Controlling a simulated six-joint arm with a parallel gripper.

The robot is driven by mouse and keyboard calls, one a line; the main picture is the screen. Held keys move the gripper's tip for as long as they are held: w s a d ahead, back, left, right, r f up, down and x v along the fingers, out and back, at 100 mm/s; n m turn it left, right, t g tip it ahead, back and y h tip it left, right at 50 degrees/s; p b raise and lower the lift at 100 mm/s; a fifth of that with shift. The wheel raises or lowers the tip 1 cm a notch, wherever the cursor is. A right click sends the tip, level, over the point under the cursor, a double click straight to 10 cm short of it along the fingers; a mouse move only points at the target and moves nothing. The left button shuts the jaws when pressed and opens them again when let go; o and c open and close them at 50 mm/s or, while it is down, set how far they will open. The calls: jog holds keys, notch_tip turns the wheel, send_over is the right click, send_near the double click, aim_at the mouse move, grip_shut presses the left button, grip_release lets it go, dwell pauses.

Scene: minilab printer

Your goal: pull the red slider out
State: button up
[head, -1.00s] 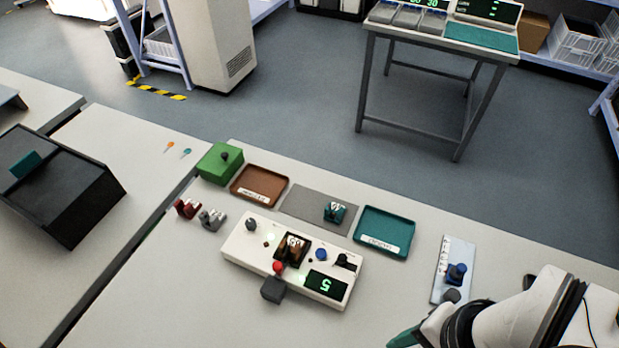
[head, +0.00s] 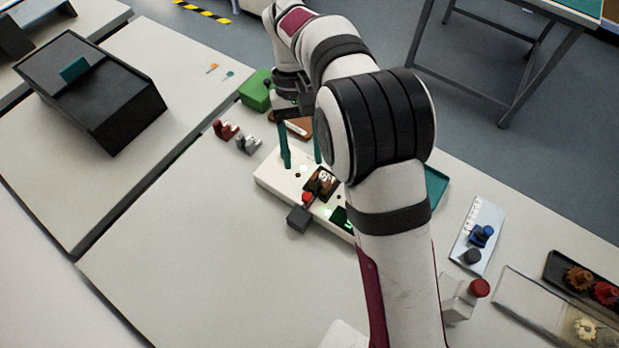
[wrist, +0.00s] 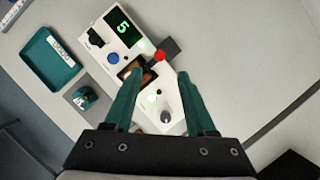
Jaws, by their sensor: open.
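The red slider knob (head: 307,197) is on the front edge of the white control box (head: 272,178). A dark grey block (head: 298,219) sits right beside it, at the box's front. In the wrist view the red knob (wrist: 160,56) and the grey block (wrist: 171,47) lie beyond my fingertips. My gripper (head: 303,163) has teal fingers pointing down over the left part of the box. It is open, with nothing between the fingers (wrist: 158,74). The knob is apart from both fingers. My arm hides the box's right end in the head view.
A green block (head: 256,92) and a teal tray (head: 437,187) stand behind. Clear table lies in front of the box.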

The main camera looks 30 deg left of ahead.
aim_at(307, 195)
jog(key=x, duration=0.9)
jog(key=shift+f, duration=0.1)
jog(key=shift+c, duration=0.2)
grip_shut()
dwell(0.7)
